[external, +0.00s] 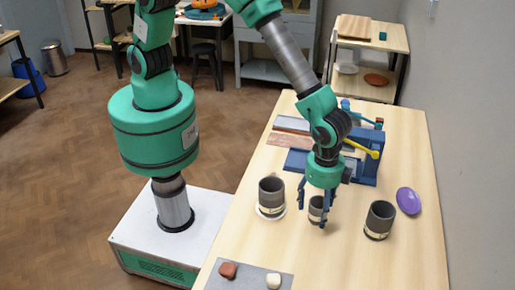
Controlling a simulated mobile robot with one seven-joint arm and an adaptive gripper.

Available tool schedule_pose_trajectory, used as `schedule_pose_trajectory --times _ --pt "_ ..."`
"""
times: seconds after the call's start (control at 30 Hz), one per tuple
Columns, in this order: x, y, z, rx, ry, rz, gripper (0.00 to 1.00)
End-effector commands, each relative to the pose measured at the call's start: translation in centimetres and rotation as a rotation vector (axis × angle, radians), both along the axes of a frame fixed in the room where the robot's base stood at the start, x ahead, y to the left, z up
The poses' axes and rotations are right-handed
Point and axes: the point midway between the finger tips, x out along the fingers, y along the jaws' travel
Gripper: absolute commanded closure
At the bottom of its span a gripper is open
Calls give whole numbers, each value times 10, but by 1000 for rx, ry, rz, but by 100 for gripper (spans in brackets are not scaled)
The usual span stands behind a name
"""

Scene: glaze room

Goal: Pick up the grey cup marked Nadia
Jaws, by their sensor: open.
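Three dark grey cups with pale labels stand upright on the wooden table. The middle cup (316,205) is under my gripper (314,211). The right cup (380,217) stands apart to the right. The label writing is too small to read, so I cannot tell which cup is marked Nadia. My gripper points down and is open, its dark blue fingers on either side of the middle cup and partly hiding it. I cannot tell whether they touch it.
A blue device with a yellow handle (365,148) stands just behind my gripper. A purple oval object (408,201) lies to the right. A grey mat (250,279) at the front holds a reddish lump (228,270) and a cream lump (273,281). The wall is at the right.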

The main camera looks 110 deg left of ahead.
Motion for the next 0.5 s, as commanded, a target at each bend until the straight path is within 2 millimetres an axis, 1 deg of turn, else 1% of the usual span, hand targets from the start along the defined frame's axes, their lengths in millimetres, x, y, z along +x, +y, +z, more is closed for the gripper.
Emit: schedule_pose_trajectory --times 0.37,0.4,0.47,0.5 --pt "0 0 0 0 0 0 32" --pt "0 0 0 0 0 0 34" --pt "0 0 0 0 0 0 46" --pt "0 0 0 0 0 0 54"
